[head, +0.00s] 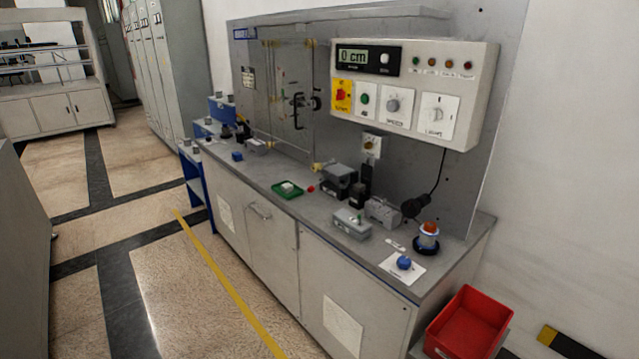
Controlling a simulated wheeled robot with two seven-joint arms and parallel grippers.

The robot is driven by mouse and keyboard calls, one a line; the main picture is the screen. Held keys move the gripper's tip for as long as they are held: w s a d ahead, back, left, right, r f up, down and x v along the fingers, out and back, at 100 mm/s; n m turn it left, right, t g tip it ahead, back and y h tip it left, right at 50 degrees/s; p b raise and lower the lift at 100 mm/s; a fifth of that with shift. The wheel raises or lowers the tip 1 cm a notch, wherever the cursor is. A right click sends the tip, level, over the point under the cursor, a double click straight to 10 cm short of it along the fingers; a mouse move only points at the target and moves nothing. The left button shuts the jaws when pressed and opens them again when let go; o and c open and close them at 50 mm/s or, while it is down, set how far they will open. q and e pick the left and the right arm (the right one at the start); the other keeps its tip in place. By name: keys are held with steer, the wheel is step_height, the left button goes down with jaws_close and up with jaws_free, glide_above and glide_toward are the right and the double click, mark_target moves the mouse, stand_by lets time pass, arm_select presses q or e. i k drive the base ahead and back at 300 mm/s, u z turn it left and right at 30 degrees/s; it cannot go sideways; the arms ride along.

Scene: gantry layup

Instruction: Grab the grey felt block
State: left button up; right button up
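No gripper of mine shows in the head view. I cannot tell for certain which item is the grey felt block. Several grey, block-like items sit on the workbench (328,208). A light grey-white block (287,187) lies in a small green tray (289,194) near the bench's front edge. A grey box (351,224) with small parts on top sits at the front, right of the middle. Another grey piece (383,211) stands just behind it, and a smaller grey one (256,146) lies toward the far left end.
A control panel (411,90) reading "0 cm" hangs above the bench. A blue knob (404,262) rests on a white sheet, near an orange-topped cup (428,236). A red bin (468,322) stands at the bench's right end. The floor (190,290) in front is clear.

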mark_target(359, 188)
steer(key=u, duration=0.05)
steer(key=i, duration=0.7)
steer(key=z, duration=0.8)
steer(key=i, duration=0.35)
steer(key=z, duration=0.3)
